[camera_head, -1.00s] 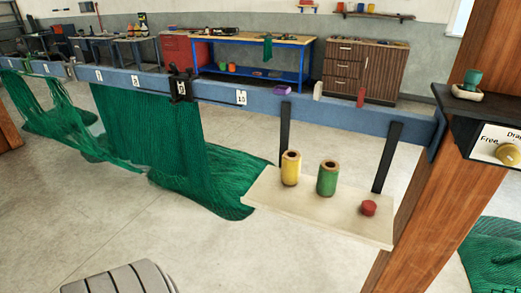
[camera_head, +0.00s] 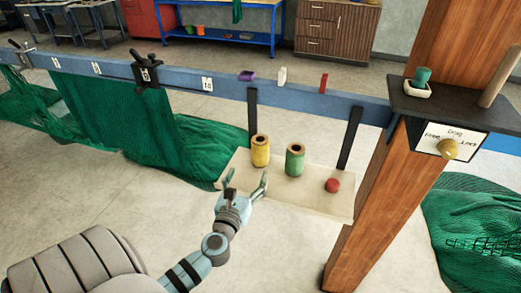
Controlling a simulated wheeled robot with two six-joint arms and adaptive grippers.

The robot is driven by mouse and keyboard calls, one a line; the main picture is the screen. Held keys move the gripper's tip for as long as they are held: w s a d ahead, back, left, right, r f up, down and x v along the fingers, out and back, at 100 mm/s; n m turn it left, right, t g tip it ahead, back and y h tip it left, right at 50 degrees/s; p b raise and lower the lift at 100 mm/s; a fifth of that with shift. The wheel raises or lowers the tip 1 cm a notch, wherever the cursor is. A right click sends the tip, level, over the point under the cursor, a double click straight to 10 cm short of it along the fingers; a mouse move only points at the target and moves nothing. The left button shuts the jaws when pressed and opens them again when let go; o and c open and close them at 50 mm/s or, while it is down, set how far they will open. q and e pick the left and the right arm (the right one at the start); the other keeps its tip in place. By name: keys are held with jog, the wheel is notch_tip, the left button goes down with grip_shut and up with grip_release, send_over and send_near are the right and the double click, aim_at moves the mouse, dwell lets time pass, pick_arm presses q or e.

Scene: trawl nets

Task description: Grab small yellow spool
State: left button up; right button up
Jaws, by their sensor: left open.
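The small yellow spool (camera_head: 260,152) stands upright on a pale shelf (camera_head: 310,202) that hangs from the blue rail. My left gripper (camera_head: 246,180) is open and empty at the shelf's front left edge. Its two fingers point up toward the yellow spool, one left and one right, and look just in front of and below it. Whether a finger touches the shelf cannot be told. My right gripper is not in view.
A green spool (camera_head: 295,160) stands just right of the yellow one, and a red round piece (camera_head: 332,185) lies farther right. The blue rail (camera_head: 190,83) runs behind, with dark shelf supports. A wooden post (camera_head: 380,190) stands at the right. Green nets (camera_head: 115,115) hang at the left.

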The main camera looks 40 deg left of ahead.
aim_at(258, 154)
pick_arm(q)
jog(key=b+x, duration=0.1)
jog(key=x, duration=1.2)
jog(key=shift+w, duration=0.15)
jog(key=shift+w+a, duration=0.1)
jog(key=shift+w, duration=0.15)
jog(key=shift+s+r, duration=0.1)
jog(key=c, duration=1.3)
